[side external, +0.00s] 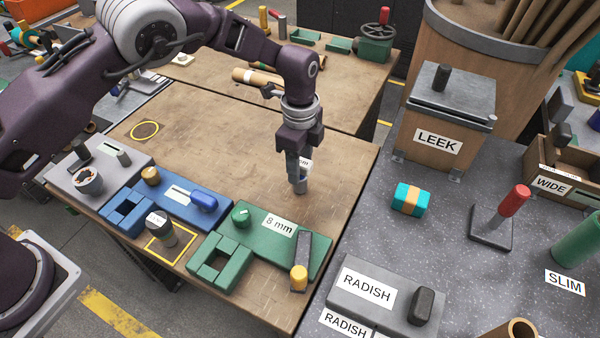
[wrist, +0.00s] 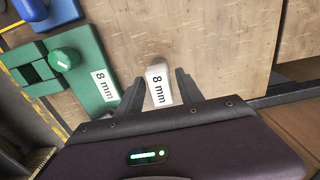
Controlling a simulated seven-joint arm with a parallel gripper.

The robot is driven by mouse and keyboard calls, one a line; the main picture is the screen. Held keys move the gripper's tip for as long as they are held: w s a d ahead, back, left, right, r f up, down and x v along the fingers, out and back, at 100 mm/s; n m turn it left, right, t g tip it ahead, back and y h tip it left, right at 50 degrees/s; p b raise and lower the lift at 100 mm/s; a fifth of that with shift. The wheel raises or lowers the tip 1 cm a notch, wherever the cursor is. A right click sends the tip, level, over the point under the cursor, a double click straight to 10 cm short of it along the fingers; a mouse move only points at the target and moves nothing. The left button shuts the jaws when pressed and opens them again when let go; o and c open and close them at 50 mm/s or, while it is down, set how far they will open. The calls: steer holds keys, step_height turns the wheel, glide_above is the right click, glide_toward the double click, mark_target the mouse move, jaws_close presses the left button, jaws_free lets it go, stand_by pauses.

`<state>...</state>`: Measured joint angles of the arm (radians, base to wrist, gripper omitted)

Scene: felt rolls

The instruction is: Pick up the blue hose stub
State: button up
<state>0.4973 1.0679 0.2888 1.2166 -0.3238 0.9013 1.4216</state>
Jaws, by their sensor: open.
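My gripper is open, with one finger on each side of the stub in the wrist view (wrist: 161,82). I cannot tell whether either finger touches it. In the side view the fingers partly hide it. Another stub (side external: 162,232), dark grey with a white label, stands in a yellow square at the table's front.
A green fixture (side external: 262,238) labelled "8 mm" lies in front of my gripper, with a blue fixture (side external: 180,205) to its left. A grey bench (side external: 380,240) with labelled boxes is on the right. Bare wood (side external: 215,130) lies left of my gripper.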

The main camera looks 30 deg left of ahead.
jaws_close()
steer(key=shift+r, duration=0.2)
steer(key=shift+r, duration=3.35)
